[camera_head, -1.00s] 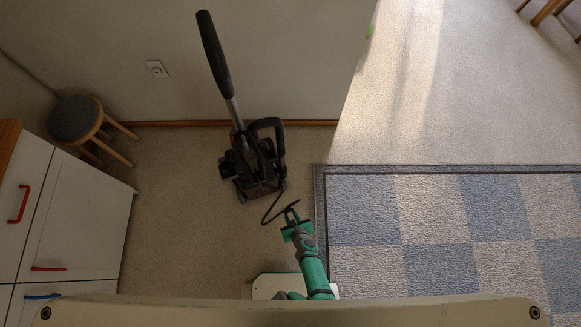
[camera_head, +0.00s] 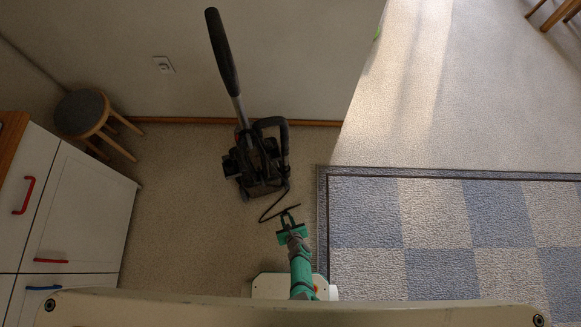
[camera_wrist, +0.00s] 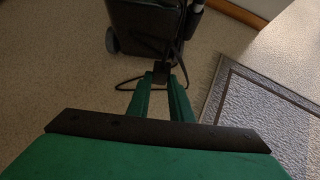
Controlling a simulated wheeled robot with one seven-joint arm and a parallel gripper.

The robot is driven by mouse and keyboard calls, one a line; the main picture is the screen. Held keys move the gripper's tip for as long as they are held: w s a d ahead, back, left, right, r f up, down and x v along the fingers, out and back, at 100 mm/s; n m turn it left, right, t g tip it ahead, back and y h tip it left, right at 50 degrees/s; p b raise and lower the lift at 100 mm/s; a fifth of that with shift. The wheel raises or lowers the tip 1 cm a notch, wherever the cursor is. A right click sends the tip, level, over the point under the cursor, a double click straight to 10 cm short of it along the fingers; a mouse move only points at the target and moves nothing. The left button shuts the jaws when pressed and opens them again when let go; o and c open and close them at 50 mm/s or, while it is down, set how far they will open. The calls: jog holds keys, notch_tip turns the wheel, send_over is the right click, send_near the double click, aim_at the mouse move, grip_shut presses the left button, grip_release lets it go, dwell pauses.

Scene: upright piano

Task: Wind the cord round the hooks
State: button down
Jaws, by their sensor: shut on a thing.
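A black upright vacuum cleaner (camera_head: 258,170) stands on the carpet by the wall, its long handle (camera_head: 222,50) leaning up and to the left. A black cord (camera_head: 272,215) hangs from its right side and loops across the floor to my gripper (camera_head: 289,214). In the wrist view, my gripper (camera_wrist: 161,78) is shut on a small dark piece of the cord (camera_wrist: 160,70), in front of the cleaner's dark body (camera_wrist: 145,25). My gripper is apart from the cleaner, on its near side. The hooks are too dark and small to make out.
A round stool (camera_head: 84,114) stands at the left wall, near a white cabinet (camera_head: 80,215) with coloured handles. A wall socket (camera_head: 163,65) is behind the cleaner. A checked rug (camera_head: 440,230) lies to the right. The carpet between cabinet and cleaner is clear.

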jog(key=s+a, duration=0.2)
jog(key=a, duration=0.4)
jog(key=s+a, duration=0.2)
jog(key=a, duration=0.5)
jog(key=shift+s+a, duration=0.25)
jog(key=shift+s, duration=0.15)
jog(key=shift+d, duration=0.1)
